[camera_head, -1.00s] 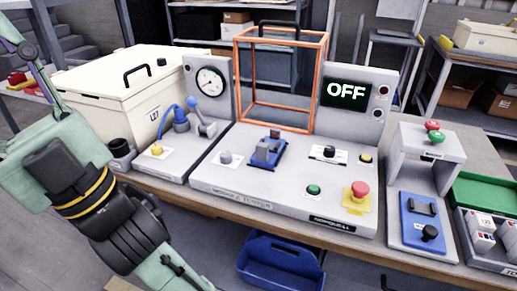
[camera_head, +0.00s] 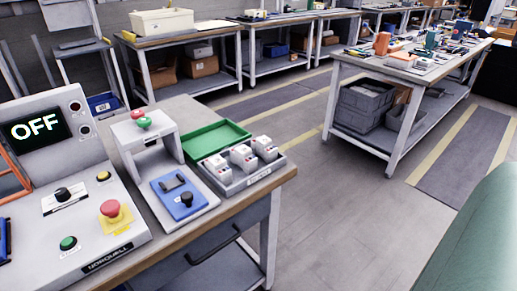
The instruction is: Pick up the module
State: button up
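Three small white modules with red and dark markings sit in a row in a grey open tray (camera_head: 236,186) at the right end of the near bench: a left module (camera_head: 217,166), a middle module (camera_head: 243,156) and a right module (camera_head: 265,147). The task does not say which is meant. My gripper is out of view. Only a pale green part of my own body shows at the lower right, away from the tray.
Left of the tray stands a grey stand (camera_head: 140,128) with red and green buttons, with a blue plate (camera_head: 179,193) at its foot. The control console (camera_head: 75,210) reads OFF and carries a red emergency button (camera_head: 110,208). Open floor (camera_head: 335,210) lies right of the bench.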

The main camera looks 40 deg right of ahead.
aim_at(262, 146)
jog(key=k+l, duration=0.1)
jog(key=l, duration=3.25)
jog(key=i, duration=0.5)
